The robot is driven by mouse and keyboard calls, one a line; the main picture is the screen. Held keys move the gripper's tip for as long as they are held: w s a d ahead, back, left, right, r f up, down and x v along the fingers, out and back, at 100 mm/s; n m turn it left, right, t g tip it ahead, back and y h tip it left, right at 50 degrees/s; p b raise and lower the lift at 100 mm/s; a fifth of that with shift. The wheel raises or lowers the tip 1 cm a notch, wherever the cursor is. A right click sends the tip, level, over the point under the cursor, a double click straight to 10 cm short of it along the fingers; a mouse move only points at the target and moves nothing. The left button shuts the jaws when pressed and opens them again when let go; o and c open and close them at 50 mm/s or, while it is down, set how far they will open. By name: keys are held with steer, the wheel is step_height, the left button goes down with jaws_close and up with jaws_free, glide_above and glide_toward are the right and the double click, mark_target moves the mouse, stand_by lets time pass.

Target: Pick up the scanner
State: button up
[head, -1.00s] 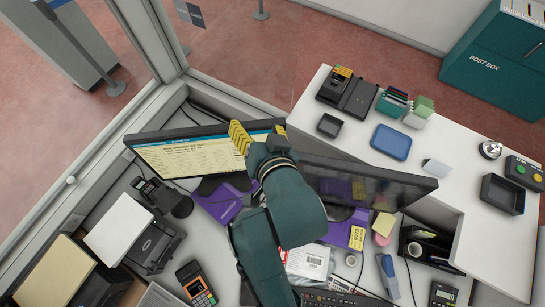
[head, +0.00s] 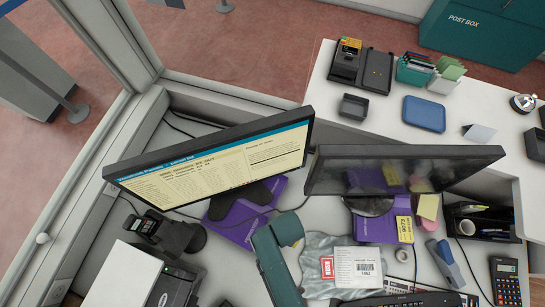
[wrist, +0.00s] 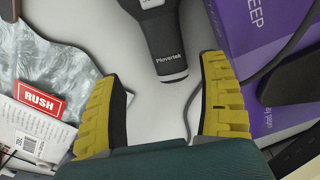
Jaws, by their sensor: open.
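My gripper (wrist: 160,70) is open, with yellow ridged fingers to either side of the handle's end. Neither finger visibly touches the handle, and the height between them is hard to tell. In the head view, I cannot make out the scanner or my fingers; my teal arm covers that part of the counter.
A silver bag with a RUSH label (wrist: 40,100) is by the left finger; a purple box (wrist: 262,40) and dark cable are at right. Two monitors (head: 215,160) (head: 400,172) stand behind my arm. A dark device on a stand (head: 165,232) is at left; a label sheet (head: 358,268) is at right.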

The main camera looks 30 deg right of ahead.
steer(key=f, duration=0.1)
steer(key=f+b, duration=0.1)
steer(key=f, duration=0.3)
steer(key=shift+w+a, duration=0.35)
steer(key=shift+f+b, duration=0.3)
steer(key=shift+f, duration=0.2)
steer(key=c, duration=1.4)
